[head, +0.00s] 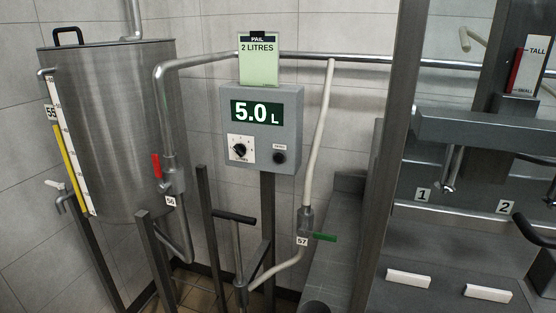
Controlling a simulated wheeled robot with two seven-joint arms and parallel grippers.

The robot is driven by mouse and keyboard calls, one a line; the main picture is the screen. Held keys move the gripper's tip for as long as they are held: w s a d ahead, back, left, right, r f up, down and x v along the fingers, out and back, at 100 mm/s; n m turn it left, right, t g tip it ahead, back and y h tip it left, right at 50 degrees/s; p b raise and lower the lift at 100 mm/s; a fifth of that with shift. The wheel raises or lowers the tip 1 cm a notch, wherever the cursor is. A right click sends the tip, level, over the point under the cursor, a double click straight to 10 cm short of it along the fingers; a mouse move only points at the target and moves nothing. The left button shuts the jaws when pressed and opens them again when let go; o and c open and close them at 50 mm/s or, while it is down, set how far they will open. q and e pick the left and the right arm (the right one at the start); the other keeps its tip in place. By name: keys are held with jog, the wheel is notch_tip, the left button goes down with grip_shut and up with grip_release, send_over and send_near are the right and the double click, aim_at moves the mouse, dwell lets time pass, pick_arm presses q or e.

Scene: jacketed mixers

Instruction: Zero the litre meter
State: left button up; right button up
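The litre meter (267,137) is a grey box on a post in the middle of the head view. Its green display (267,113) reads 5.0 L. Below the display are a dial with a black pointer knob (240,149) on a white plate and a round black button (279,157). A small white label sits above the button, too small to read. A green card (258,65) reading PAIL 2 LITRES stands on top of the meter. Neither of my grippers is in view, and nothing covers the meter's face.
A steel tank (120,130) with a level scale stands left. A red-handled valve (157,166) is tagged 56, a green-handled valve (322,237) 57. A black T-handle (234,217) stands below the meter. A dark upright post (383,150) and numbered bays are at the right.

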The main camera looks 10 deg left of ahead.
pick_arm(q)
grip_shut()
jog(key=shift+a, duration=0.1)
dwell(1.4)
